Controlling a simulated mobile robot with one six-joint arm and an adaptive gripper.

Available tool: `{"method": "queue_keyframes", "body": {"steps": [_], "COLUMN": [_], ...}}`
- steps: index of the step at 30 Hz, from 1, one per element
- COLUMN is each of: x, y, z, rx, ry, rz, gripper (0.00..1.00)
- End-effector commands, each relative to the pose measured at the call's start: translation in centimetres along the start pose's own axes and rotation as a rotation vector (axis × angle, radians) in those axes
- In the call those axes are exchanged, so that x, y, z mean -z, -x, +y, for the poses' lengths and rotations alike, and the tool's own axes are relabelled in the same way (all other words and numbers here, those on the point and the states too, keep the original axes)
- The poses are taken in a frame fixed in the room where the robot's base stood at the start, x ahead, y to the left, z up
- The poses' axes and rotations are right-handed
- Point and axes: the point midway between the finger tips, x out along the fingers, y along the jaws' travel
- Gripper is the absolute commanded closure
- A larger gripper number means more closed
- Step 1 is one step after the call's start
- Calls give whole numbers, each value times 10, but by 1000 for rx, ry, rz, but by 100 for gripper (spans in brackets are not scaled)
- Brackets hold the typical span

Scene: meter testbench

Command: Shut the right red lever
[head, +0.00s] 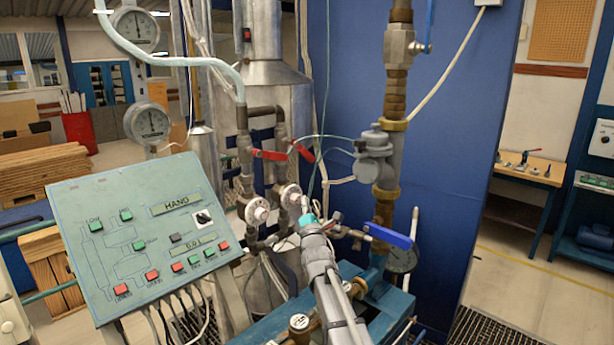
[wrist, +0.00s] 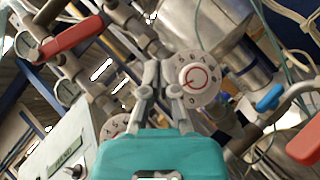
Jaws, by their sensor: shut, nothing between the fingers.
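Two red levers sit on the vertical pipes in the head view. The right red lever (head: 304,152) slants down to the right; the left red lever (head: 270,155) lies nearly level. My gripper (head: 304,205) is below the right lever, apart from it, near the right white dial (head: 290,196). In the wrist view the fingers of my gripper (wrist: 160,75) are shut and empty, in front of or beside a white numbered dial (wrist: 197,78). A red lever (wrist: 72,38) shows at upper left and a red handle (wrist: 304,142) at the right edge; I cannot tell which ones these are.
A green control panel (head: 140,238) stands to the left. The left white dial (head: 257,211) is close by. A blue lever (head: 389,236) and a brass pipe (head: 398,95) are on the right. Thin hoses cross near the levers.

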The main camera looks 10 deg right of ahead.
Motion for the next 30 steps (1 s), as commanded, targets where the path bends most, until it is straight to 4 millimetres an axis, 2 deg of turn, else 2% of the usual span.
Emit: {"method": "queue_keyframes", "body": {"steps": [8, 27, 30], "x": [-1, -2, -10], "y": [-16, -104, -110], "z": [0, 0, 1], "rx": [1, 2, 2], "ry": [-1, 0, 1], "rz": [0, 0, -1], "gripper": [100, 100, 100]}}
